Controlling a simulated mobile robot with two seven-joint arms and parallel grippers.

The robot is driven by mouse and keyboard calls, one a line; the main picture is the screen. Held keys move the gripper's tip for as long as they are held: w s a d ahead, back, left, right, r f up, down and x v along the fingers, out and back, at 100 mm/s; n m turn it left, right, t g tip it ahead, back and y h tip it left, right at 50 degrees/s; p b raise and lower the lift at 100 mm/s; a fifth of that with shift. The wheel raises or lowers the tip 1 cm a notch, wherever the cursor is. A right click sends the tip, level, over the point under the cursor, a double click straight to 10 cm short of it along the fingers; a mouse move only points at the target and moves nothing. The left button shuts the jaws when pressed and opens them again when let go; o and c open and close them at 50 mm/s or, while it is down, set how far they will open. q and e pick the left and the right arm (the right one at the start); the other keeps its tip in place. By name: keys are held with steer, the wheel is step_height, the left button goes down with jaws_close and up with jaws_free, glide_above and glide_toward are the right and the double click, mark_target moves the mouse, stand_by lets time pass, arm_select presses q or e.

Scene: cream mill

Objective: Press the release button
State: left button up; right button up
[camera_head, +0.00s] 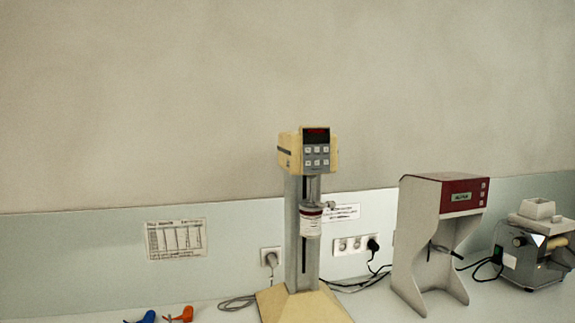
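A cream-coloured device (290,156) on a grey column stands on the counter at the centre, with a red lit display (316,135) and a keypad of several small buttons (316,156) on its front. To its right stands a grey stand with a red front panel (462,195), which has a few small buttons (484,191) at its right edge. A metal mill (533,258) with a white top hopper stands at the far right. I cannot tell which button is the release button. Neither of my grippers is in view.
A blue object (147,317) and an orange object (180,314) lie at the bottom left, partly cut off. Black cables run along the counter to wall sockets (354,245).

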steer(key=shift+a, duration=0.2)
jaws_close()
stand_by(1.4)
